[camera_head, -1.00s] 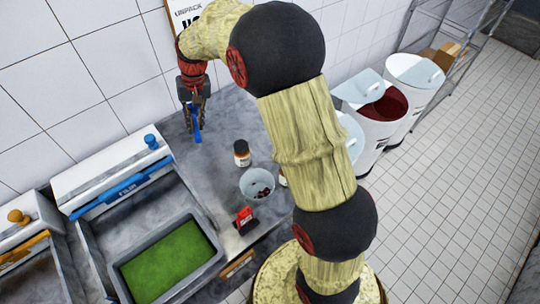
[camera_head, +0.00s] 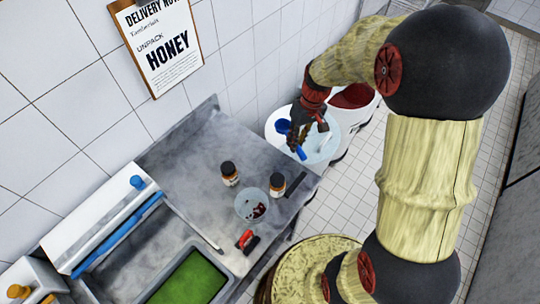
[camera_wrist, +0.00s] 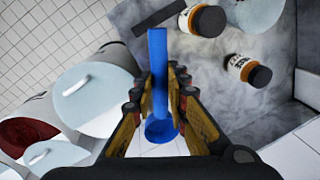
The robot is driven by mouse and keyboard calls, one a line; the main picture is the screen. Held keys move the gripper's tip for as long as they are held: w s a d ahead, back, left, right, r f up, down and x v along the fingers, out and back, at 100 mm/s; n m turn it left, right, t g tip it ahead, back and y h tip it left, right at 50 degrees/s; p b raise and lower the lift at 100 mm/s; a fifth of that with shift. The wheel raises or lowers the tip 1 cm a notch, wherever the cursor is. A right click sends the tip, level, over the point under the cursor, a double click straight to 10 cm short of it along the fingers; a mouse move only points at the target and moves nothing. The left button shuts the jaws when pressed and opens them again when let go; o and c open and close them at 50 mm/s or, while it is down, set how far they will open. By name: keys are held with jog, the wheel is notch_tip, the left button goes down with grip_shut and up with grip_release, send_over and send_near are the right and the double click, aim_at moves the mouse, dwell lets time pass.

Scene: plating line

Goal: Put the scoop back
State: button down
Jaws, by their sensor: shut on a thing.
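My gripper (camera_head: 301,138) is shut on a blue scoop (camera_head: 300,152) and holds it in the air past the right end of the metal counter. In the head view the gripper overlaps the nearest white bin (camera_head: 325,148); its height above the bin is unclear. In the wrist view the scoop's straight handle (camera_wrist: 157,62) sticks out between the fingers (camera_wrist: 160,88), and its round end (camera_wrist: 160,131) shows closer to the palm. Part of the scoop is hidden by the fingers.
A bin with a red inside (camera_head: 355,95) stands behind the nearest bin. On the counter (camera_head: 190,140) are two dark-lidded jars (camera_head: 229,175) (camera_head: 277,186), a bowl (camera_head: 251,206), a dark strip (camera_head: 295,185), a red-and-black item (camera_head: 247,241) and a green-filled tray (camera_head: 195,280). The counter's back is clear.

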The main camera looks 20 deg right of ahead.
jog(key=s+r+n+g+p, duration=0.1)
jog(key=s+n+p, duration=0.45)
jog(key=s, duration=1.05)
jog(key=w+a+f, duration=0.1)
jog(key=w+f, duration=0.2)
jog(key=w, duration=0.1)
jog(key=w+a+f+p, duration=0.1)
jog(key=w+f, duration=0.2)
jog(key=w+a+f, duration=0.1)
jog(key=w+f, duration=0.2)
jog(key=w, duration=0.1)
jog(key=shift+w+a, duration=0.3)
jog(key=shift+a, duration=0.05)
jog(key=shift+w+a+f, duration=0.15)
jog(key=shift+w+f, duration=0.2)
jog(key=shift+f, duration=0.2)
jog(key=shift+w+f+p, duration=0.1)
jog(key=shift+f+p, duration=0.25)
jog(key=shift+f, duration=1.15)
jog(key=shift+f, duration=0.15)
jog(key=c, duration=2.2)
grip_release()
jog(key=shift+o, duration=0.8)
